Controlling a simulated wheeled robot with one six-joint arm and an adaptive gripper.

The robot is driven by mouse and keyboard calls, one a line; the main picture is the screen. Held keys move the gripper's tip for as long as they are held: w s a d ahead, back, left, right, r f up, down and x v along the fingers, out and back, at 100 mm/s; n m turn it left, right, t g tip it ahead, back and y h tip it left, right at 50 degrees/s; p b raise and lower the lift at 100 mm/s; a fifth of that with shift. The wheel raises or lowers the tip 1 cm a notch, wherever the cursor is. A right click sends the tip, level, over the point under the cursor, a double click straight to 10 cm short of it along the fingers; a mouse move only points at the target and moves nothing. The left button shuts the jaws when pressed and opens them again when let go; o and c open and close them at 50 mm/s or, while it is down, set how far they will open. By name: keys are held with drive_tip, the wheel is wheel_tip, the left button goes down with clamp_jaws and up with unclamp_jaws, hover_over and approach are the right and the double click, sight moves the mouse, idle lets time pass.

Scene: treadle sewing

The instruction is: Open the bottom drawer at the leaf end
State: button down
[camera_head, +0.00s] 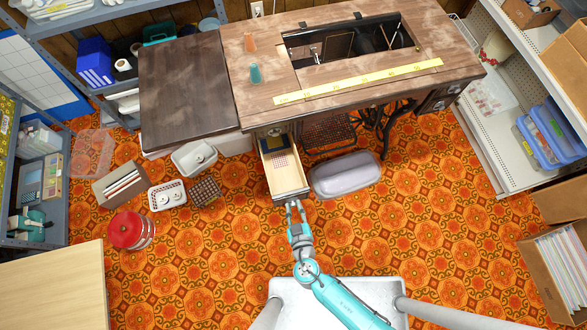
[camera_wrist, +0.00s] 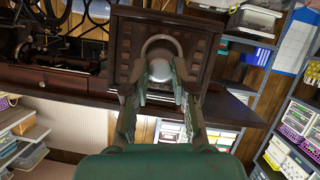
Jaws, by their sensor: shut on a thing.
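The sewing table (camera_head: 262,70) has a dark leaf (camera_head: 190,85) on its left. Under the leaf end, a wooden drawer (camera_head: 289,180) stands pulled out toward me. A dark item and a patterned piece lie inside. My gripper (camera_head: 294,204) is at the drawer's front. In the wrist view, which looks upside down, the dark carved drawer front (camera_wrist: 128,45) carries a pale round pull (camera_wrist: 161,46). My gripper's fingers (camera_wrist: 160,70) are closed on this pull from both sides, partly hiding it.
A grey lidded bin (camera_head: 345,177) stands on the floor close to the drawer's right. A white tub (camera_head: 194,158), a dark checked basket (camera_head: 205,192) and a red-lidded tin (camera_head: 130,230) stand to the left.

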drive_tip(key=c, duration=0.9)
unclamp_jaws()
drive_tip(key=shift+c, duration=0.2)
drive_tip(key=shift+s, duration=0.1)
drive_tip(key=v, duration=0.7)
drive_tip(key=shift+d, duration=0.1)
drive_tip(key=shift+r, duration=0.1)
